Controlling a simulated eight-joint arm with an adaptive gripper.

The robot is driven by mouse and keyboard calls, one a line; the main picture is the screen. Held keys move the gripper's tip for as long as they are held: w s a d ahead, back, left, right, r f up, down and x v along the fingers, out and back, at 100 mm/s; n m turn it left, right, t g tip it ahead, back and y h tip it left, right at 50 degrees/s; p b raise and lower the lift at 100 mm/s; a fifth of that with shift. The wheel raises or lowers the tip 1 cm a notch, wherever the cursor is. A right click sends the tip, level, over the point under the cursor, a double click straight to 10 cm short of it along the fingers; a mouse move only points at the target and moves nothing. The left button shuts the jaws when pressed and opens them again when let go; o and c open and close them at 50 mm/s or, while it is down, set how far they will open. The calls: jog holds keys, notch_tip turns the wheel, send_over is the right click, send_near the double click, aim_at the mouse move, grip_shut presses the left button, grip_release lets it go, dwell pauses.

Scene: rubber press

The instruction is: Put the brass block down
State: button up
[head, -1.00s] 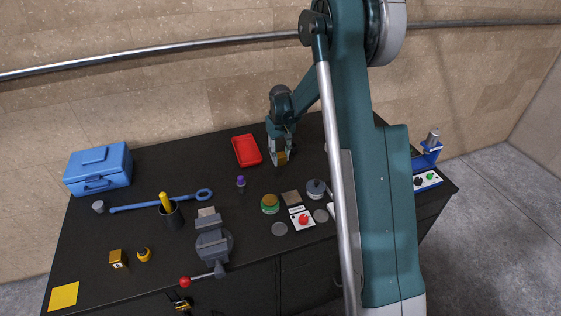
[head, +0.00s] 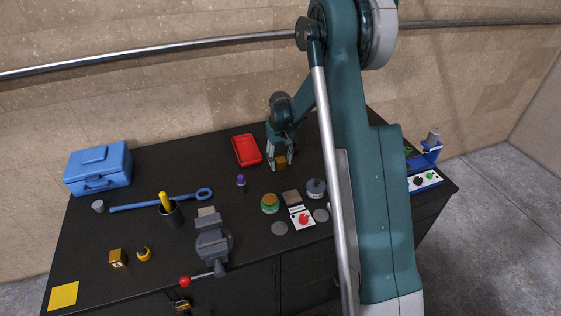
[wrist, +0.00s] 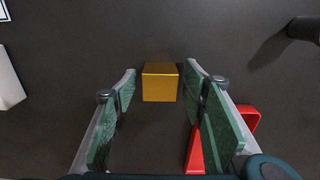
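The brass block (wrist: 162,82) is a plain gold cube between and just beyond my fingertips in the wrist view. In the head view, the block (head: 281,162) shows low between the fingers at the back middle of the dark bench. My gripper (wrist: 159,78) is open around it. A narrow gap shows on the block's left side; on its right, the finger lies very close, and I cannot tell whether it touches. The block appears level, at or very near the bench top; its underside is hidden.
A red tray (head: 247,150) lies close left of my gripper. A purple-topped piece (head: 241,181), a green-and-brown round piece (head: 269,203) and a red-button box (head: 302,218) stand nearer the front. Another brass-coloured block (head: 118,258) sits front left. Bare bench surrounds the held spot.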

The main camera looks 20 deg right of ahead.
aim_at(280, 160)
jog(key=shift+r, duration=0.2)
notch_tip(280, 160, up, 12)
dwell(0.9)
dwell(0.5)
jog(key=s+a+r+t, duration=0.2)
jog(key=s+a+r, duration=0.1)
jog(key=s+r, duration=0.65)
jog(key=s+a+r+t, duration=0.1)
jog(key=s+a+r, duration=0.3)
jog(key=s+r, duration=0.6)
jog(key=s+a+f+t, duration=0.1)
jog(key=s+a+t, duration=0.1)
jog(key=s, duration=1.1)
jog(key=s+a+f+t, duration=0.1)
jog(key=s+a+t, duration=0.1)
jog(key=s, duration=1)
jog(key=shift+s+f, duration=0.25)
jog(key=shift+s, duration=0.1)
